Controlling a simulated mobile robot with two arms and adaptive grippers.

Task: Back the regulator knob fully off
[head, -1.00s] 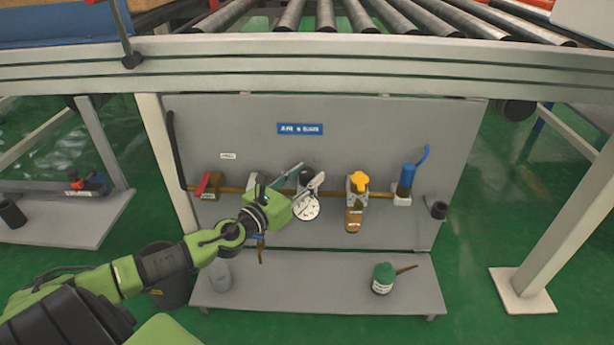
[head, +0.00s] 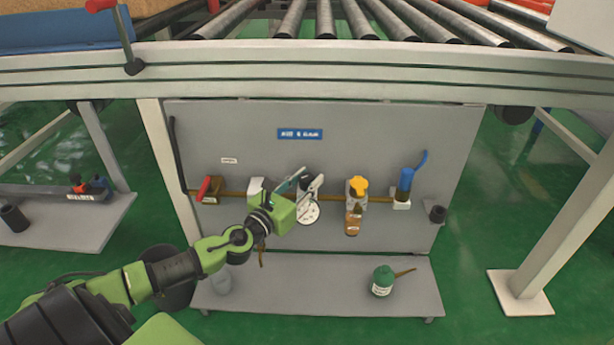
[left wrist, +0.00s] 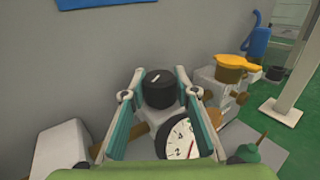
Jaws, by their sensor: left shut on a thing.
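The regulator has a black knob (left wrist: 160,88) on top and a white round gauge (head: 307,212) on its front, mounted on the grey panel. My left gripper (left wrist: 155,96) has its two fingers on either side of the knob and is shut on it. In the head view the left gripper (head: 312,177) reaches the regulator from the left and its fingers partly cover the knob. The gauge also shows below the knob in the left wrist view (left wrist: 181,140), partly cut off by the gripper's body. My right gripper is not in view.
Along the brown pipe are a red-handled valve (head: 208,190) on the left, a yellow-topped unit (head: 357,188) close on the right, and a blue fitting (head: 405,182) beyond. A green oil can (head: 383,281) stands on the shelf (head: 320,293). Conveyor rollers lie above.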

